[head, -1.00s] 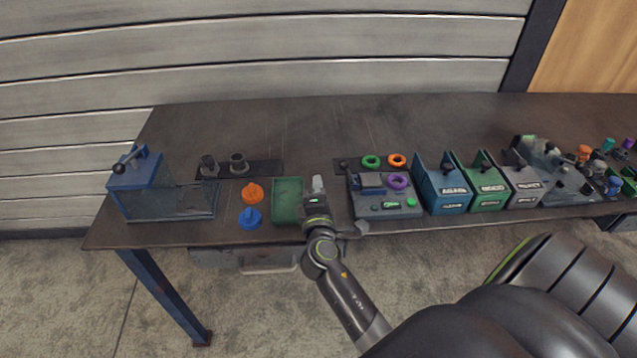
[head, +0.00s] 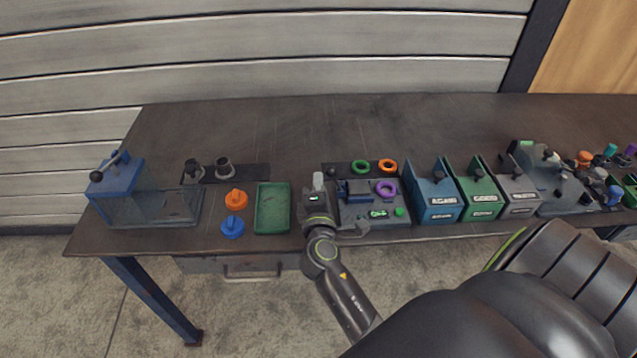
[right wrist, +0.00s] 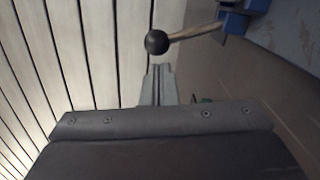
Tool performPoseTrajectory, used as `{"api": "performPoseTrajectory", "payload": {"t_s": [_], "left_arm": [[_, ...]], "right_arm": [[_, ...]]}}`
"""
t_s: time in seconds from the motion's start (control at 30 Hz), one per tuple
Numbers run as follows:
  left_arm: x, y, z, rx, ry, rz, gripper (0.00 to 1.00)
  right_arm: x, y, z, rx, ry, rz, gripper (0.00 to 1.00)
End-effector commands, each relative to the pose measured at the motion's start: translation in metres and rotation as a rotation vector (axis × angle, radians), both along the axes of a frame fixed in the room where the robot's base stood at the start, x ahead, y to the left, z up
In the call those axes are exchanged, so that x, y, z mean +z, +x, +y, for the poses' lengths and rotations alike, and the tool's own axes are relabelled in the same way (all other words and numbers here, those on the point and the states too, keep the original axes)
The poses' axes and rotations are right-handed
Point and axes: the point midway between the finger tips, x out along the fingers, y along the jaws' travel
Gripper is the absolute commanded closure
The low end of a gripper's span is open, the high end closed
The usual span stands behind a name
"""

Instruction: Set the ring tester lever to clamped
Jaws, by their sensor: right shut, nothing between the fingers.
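The ring tester (head: 372,213) is a grey box with a blue part, a green-lit display and a green button, right of the middle in the head view. A purple ring (head: 387,189) rests on it. In the right wrist view a lever (right wrist: 195,31) with a black ball knob (right wrist: 157,42) runs towards a blue part. My right gripper (head: 318,181) is shut and empty at the tester's left side. Its fingers (right wrist: 158,86) show just below the ball in the right wrist view; I cannot tell whether they touch it. My left gripper is out of view.
A green tray (head: 272,209) lies left of my right gripper, with orange (head: 236,199) and blue (head: 232,227) knobbed parts beyond. Green and orange rings lie behind the tester. Blue (head: 432,196), green and grey bins stand to its right. The back of the table is clear.

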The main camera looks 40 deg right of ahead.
Motion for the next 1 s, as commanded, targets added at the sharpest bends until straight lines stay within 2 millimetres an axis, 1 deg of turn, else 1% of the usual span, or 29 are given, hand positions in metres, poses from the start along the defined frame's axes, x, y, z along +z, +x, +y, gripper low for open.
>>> {"api": "performPoseTrajectory", "payload": {"t_s": [0.27,0.47,0.67,1.0], "left_arm": [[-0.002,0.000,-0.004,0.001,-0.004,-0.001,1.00],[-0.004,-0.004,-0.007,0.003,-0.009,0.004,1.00],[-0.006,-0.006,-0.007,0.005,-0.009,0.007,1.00],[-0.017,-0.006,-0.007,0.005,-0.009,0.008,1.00]], "right_arm": [[0.005,-0.003,-0.005,-0.001,0.072,-0.045,1.00],[0.007,-0.005,-0.007,-0.001,0.105,-0.065,1.00],[0.010,-0.008,-0.013,0.000,0.172,-0.108,1.00],[0.019,-0.019,-0.032,0.001,0.412,-0.255,1.00]]}}
